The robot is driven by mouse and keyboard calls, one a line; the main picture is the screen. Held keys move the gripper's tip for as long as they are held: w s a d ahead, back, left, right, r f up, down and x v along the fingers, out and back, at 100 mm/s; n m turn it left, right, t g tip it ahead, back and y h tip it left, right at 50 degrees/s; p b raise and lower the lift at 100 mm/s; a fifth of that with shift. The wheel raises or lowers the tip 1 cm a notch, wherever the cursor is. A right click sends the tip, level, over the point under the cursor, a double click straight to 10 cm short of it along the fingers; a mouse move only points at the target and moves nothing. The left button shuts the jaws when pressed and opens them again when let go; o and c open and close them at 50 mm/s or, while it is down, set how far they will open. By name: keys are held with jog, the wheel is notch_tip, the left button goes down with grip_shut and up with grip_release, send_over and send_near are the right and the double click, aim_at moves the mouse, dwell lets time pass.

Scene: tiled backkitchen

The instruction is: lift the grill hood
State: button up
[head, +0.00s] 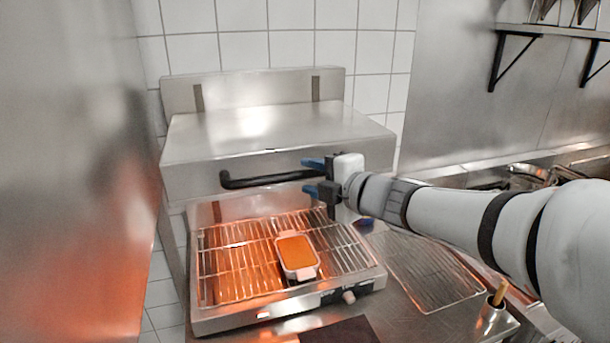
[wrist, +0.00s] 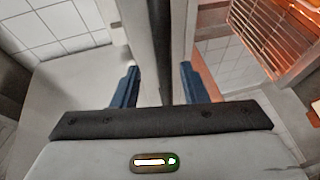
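The steel grill hood (head: 235,160) is a wide box with a flat top, above the wire grate (head: 225,262), which shows through the open front. A black bar handle (head: 260,181) runs across the lower front of the hood. My gripper (head: 308,177) is at the right end of this handle, one blue finger above it and one below. In the wrist view my gripper (wrist: 159,82) has its fingers spread apart, with a dark bar, seemingly the handle (wrist: 164,55), between them. I see gaps beside the fingers; its far right end is hidden by my gripper.
A white dish with orange contents (head: 297,254) sits on the grate. A second wire rack (head: 430,270) lies on the counter to the right. A steel wall (head: 70,170) stands close on the left. A shelf (head: 560,31) is at the upper right.

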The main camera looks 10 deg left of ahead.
jog(key=v, duration=0.3)
jog(key=shift+s+d, duration=0.1)
jog(key=shift+s, duration=0.1)
jog(key=s+d+f+m+h+b, duration=0.1)
jog(key=d+f+m+h, duration=0.25)
jog(key=d+m, duration=0.25)
jog(key=d+f+m+t+h+b, duration=0.1)
jog(key=d+f+m+h, duration=0.2)
jog(key=d+m+h, duration=0.25)
jog(key=s+d+f+m+h+b, duration=0.1)
jog(key=d+f+m+h, duration=0.2)
jog(key=d+m, duration=0.35)
jog(key=s+f+m+g+b, duration=0.1)
jog(key=s+f+m+g, duration=0.3)
jog(key=s+f, duration=0.2)
jog(key=s+f+m+g+b, duration=0.1)
jog(key=s+f+m+g, duration=0.3)
jog(key=s, duration=0.6)
jog(key=shift+s+f+m, duration=0.15)
jog(key=shift+f+m, duration=0.25)
jog(key=shift+f, duration=0.5)
jog(key=shift+d, duration=0.1)
